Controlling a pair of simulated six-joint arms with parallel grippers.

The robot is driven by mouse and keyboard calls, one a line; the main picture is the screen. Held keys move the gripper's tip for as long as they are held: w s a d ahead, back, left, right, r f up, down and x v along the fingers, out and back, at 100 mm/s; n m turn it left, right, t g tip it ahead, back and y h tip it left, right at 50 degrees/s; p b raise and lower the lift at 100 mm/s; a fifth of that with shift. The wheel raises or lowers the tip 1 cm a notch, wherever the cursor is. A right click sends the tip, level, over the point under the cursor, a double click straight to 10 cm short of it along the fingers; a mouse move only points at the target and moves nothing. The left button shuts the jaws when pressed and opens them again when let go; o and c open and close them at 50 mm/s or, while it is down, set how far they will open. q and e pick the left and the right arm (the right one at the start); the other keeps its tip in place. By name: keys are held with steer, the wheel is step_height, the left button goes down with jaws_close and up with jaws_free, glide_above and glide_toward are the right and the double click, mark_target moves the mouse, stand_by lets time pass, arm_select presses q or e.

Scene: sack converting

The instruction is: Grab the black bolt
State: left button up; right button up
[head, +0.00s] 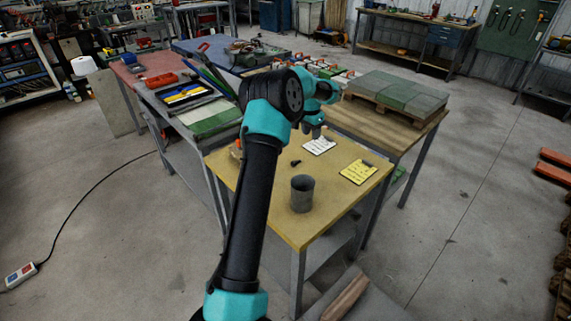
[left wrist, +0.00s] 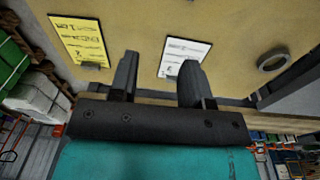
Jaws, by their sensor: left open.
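A small black bolt (head: 296,163) lies on the yellow tabletop (head: 269,217), behind a grey cup (head: 302,193) in the head view. My left gripper (head: 314,133) is above the far part of the table, over the area of a white card (head: 319,146), up and to the right of the bolt. In the left wrist view the two fingers of the left gripper (left wrist: 160,61) are apart with nothing between them. I cannot make out the bolt in the left wrist view. My right gripper is not in view.
A yellow card (head: 357,172) lies right of the cup; it also shows in the left wrist view (left wrist: 78,38). A grey ring (left wrist: 272,60) lies near the table edge. Stacked green-grey slabs (head: 398,93) stand behind right.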

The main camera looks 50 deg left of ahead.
arm_select(q)
steer(key=shift+g, duration=0.5)
steer(key=s+a+r, duration=0.1)
steer(key=s+a, duration=0.1)
steer(key=s+a+r, duration=0.1)
steer(key=a, duration=0.1)
steer(key=shift+r, duration=0.35)
glide_above(298, 160)
steer(key=f, duration=1.2)
steer(key=shift+s+d+f, duration=0.1)
steer(key=shift+s+d, duration=0.15)
steer(key=shift+f, duration=0.15)
step_height(298, 160, down, 5)
steer(key=shift+w+r, duration=0.1)
steer(key=shift+c, duration=0.4)
jaws_close()
